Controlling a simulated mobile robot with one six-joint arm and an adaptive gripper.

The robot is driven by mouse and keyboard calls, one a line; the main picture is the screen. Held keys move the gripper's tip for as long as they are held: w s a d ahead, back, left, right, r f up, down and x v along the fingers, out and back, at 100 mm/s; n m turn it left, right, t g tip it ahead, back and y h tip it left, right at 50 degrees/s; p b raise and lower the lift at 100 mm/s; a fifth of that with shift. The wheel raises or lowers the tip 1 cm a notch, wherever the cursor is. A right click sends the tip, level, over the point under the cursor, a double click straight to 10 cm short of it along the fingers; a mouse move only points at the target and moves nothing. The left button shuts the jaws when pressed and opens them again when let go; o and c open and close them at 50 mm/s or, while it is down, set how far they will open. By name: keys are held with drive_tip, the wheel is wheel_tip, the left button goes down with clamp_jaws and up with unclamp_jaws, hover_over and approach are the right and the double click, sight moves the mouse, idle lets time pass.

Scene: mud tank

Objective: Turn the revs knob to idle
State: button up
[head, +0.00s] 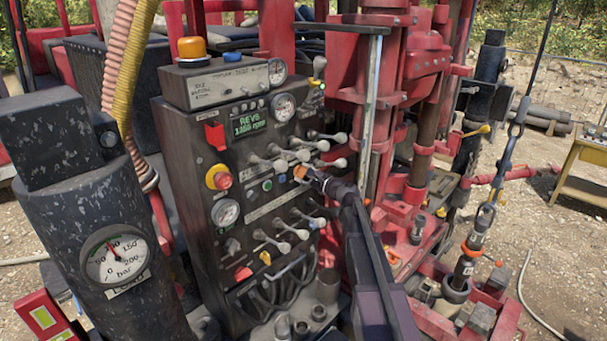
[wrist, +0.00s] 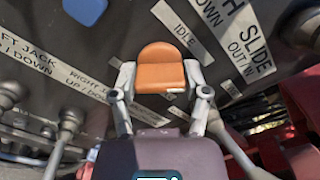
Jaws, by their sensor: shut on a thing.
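The revs knob (head: 299,171) is orange and sits on the right part of the dark control panel (head: 190,180). It also shows in the wrist view (wrist: 160,65), with a small pale mark near its lower right edge. An IDLE label (wrist: 187,31) lies above and right of it there. My gripper (head: 306,175) is shut on the knob, one finger on each side in the wrist view (wrist: 160,80). The green display (head: 247,123) reads REVS and a figure in rpm, roughly 1366. The knob's far side is hidden.
Several grey-knobbed levers (head: 280,163) stand close above my gripper, and more (head: 285,240) below it. A red-topped yellow stop button (head: 219,177) is further left. The red drill mast (head: 385,110) rises close on the right. A blue button (wrist: 85,10) shows in the wrist view.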

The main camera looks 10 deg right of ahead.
drive_tip(key=n, duration=0.4)
drive_tip(key=shift+n, duration=2.2)
drive_tip(key=o, duration=1.2)
drive_tip(key=shift+c, duration=0.2)
drive_tip(key=v, duration=1.2)
